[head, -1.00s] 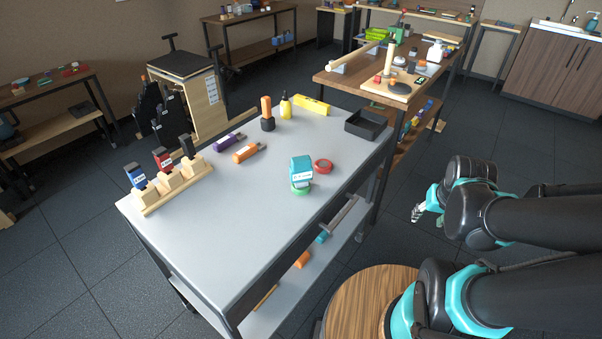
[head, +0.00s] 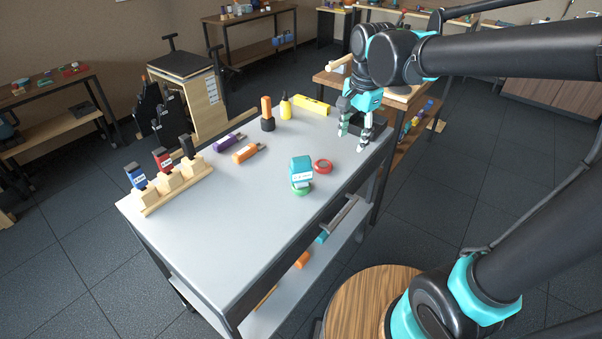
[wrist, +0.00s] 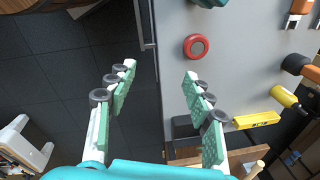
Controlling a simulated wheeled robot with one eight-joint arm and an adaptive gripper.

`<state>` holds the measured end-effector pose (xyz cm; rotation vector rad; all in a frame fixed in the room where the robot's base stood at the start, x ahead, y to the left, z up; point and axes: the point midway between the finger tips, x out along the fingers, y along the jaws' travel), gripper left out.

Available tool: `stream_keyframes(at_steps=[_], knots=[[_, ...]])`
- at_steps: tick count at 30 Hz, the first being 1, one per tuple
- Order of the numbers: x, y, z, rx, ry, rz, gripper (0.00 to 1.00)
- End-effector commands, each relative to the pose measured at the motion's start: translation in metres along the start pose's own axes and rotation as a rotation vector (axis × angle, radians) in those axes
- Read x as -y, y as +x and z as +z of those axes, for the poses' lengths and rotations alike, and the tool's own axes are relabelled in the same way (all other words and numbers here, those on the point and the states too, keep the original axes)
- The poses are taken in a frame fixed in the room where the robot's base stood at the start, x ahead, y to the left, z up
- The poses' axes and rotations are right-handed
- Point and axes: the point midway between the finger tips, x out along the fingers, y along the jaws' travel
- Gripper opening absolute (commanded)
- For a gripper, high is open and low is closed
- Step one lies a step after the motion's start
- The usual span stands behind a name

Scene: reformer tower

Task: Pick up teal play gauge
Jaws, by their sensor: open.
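The teal play gauge (head: 301,170) stands on the grey table near its right edge, on or against a green ring (head: 301,189); I cannot tell which. It has a pale label on its front. In the wrist view only part of the teal gauge (wrist: 209,3) shows, cut off at the top edge. My gripper (head: 353,139) is open and empty above the table's far right corner, beyond and to the right of the gauge. In the wrist view my gripper (wrist: 160,71) straddles the table's edge, with nothing between its fingers.
A red ring (head: 322,166) lies just right of the gauge. Purple (head: 228,142) and orange (head: 249,152) tools lie farther left, near a wooden rack (head: 173,184). A yellow level (head: 311,104) and yellow bottle (head: 285,107) are at the back. The table's front half is clear.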

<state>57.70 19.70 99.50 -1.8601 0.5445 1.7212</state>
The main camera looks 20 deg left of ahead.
Motion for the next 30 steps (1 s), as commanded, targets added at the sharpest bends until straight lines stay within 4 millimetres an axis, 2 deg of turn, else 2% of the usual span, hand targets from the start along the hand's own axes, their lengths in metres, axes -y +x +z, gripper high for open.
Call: stream_keyframes(at_steps=[1, 6, 9, 13, 17, 30], knots=[[0.021, -0.015, 0.020, 0.011, 0.039, 0.018, 0.52], [0.062, -0.056, 0.077, 0.023, 0.215, 0.080, 0.52], [0.075, -0.071, 0.100, 0.021, 0.285, 0.105, 0.52], [0.082, -0.081, 0.115, 0.016, 0.334, 0.120, 0.52], [0.081, -0.070, 0.118, 0.015, 0.347, 0.123, 0.52], [0.071, 0.014, 0.120, 0.015, 0.345, 0.122, 0.52]])
